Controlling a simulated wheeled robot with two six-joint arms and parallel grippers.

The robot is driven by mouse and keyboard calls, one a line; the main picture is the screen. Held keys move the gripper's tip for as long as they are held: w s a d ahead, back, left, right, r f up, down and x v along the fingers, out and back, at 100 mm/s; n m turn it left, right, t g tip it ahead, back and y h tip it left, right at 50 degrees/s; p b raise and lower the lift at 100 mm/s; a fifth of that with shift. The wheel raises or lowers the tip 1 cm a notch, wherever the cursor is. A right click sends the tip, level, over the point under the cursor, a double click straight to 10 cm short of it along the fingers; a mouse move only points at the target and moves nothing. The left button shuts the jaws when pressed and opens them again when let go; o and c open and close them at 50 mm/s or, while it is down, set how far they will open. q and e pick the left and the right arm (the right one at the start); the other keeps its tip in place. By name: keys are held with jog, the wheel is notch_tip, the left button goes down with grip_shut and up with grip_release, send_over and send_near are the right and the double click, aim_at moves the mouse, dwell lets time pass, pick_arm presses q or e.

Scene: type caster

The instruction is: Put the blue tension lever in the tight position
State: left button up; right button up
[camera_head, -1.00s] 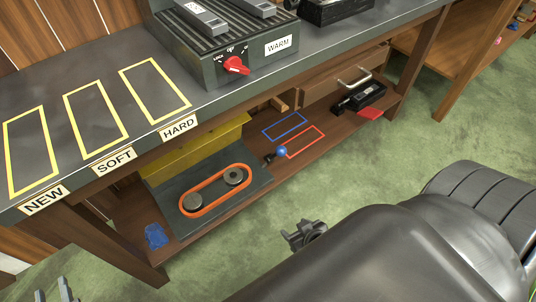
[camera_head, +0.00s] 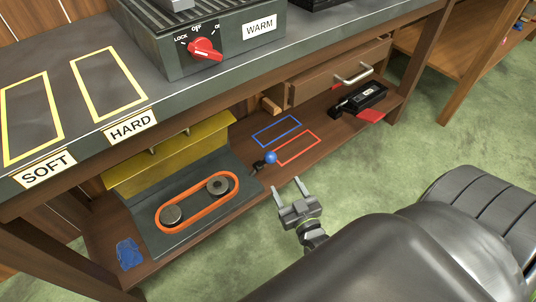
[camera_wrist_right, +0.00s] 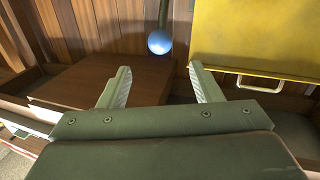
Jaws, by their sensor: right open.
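The tension lever with its blue ball knob (camera_head: 270,158) sticks out from the right side of the belt unit (camera_head: 205,230) on the lower shelf. The knob appears beside the left end of the red outline (camera_head: 301,153), with the blue outline (camera_head: 271,127) behind. An orange belt (camera_head: 197,180) runs around two grey pulleys. My right gripper (camera_head: 288,185) is open and empty, just in front of the knob and apart from it. In the right wrist view the knob (camera_wrist_right: 160,42) appears beyond and between the open fingers (camera_wrist_right: 160,75). My left gripper is out of view.
A yellow cover (camera_head: 165,155) stands behind the belt unit. The bench top (camera_head: 85,55) overhangs the shelf, with a drawer (camera_head: 335,72) beneath it. A black tool (camera_head: 360,97) lies at the shelf's right. Green floor in front is clear.

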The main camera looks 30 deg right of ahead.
aim_at(268, 153)
jog(key=w+d, duration=0.1)
jog(key=w, duration=0.3)
jog(key=w+b, duration=0.1)
jog(key=w, duration=0.4)
jog(key=w+d, duration=0.1)
jog(key=w, duration=0.4)
jog(key=shift+w+d, duration=0.25)
jog(key=shift+d, duration=0.1)
jog(key=shift+c, duration=0.3)
jog(key=shift+f+b, duration=0.1)
jog(key=shift+b, duration=0.2)
grip_shut()
